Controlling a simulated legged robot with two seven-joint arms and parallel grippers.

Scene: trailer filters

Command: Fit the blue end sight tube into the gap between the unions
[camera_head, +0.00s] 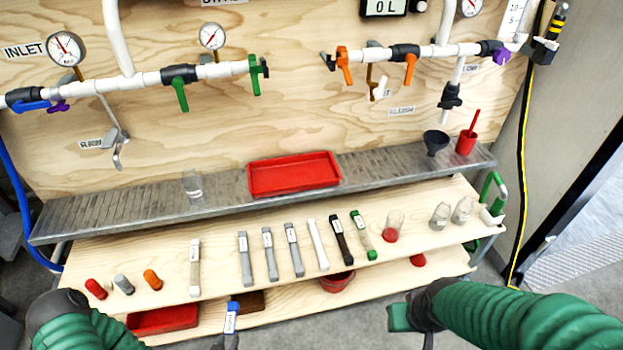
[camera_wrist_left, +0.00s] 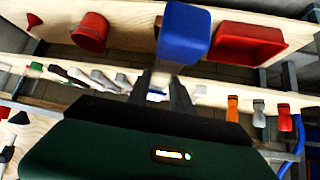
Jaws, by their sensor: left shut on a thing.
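The blue end sight tube (camera_head: 231,318) is upright in my left gripper (camera_head: 226,340), low in the head view in front of the shelves. In the left wrist view, its blue end (camera_wrist_left: 183,35) stands above the fingers of my left gripper (camera_wrist_left: 162,85), which are shut on its paler body. The gap between the unions (camera_head: 295,70) is on the board, between the green-handled left union (camera_head: 258,75) and the orange-handled right union (camera_head: 340,63). The tube is well below and apart from it. My right gripper (camera_head: 427,335) is partly cut off; its fingers are unclear.
A red tray (camera_head: 293,174) and a clear jar (camera_head: 193,184) sit on the metal ledge (camera_head: 110,213). A black funnel (camera_head: 435,141) and red cup (camera_head: 466,142) stand at its right. Several tubes, including a green-ended one (camera_head: 362,235), lie on the wooden shelf (camera_head: 120,250).

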